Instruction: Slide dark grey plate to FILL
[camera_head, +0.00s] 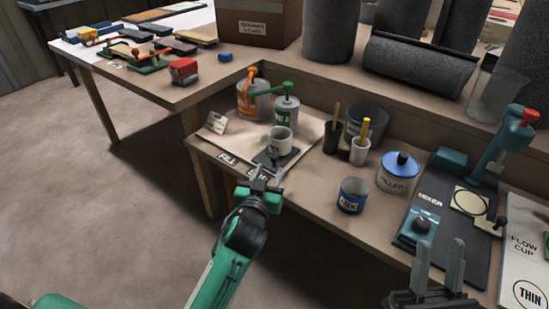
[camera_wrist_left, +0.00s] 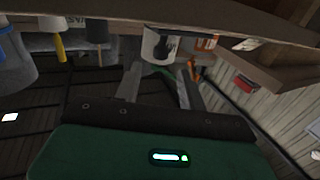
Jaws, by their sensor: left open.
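The dark grey plate (camera_head: 265,159) lies on the bench near its front edge, with a pale cup (camera_head: 280,141) standing on it. The FILL marking (camera_head: 228,158) is on the pale board left of the plate. A second marking in front of the plate is partly covered by my left gripper (camera_head: 268,174). That gripper is open, its fingertips just in front of the plate; I cannot tell whether they touch it. In the left wrist view the cup (camera_wrist_left: 160,46) shows beyond and between the open fingers. My right gripper (camera_head: 438,262) is open and empty at the lower right.
Orange-topped and green-topped pump cans (camera_head: 287,115) stand behind the cup. To the right are tool holders (camera_head: 360,150), a blue-labelled can (camera_head: 353,195), a FILLER pot (camera_head: 398,172) and a mixer (camera_head: 455,200). A side table (camera_head: 190,92) stands at the left. Bare bench lies between plate and blue-labelled can.

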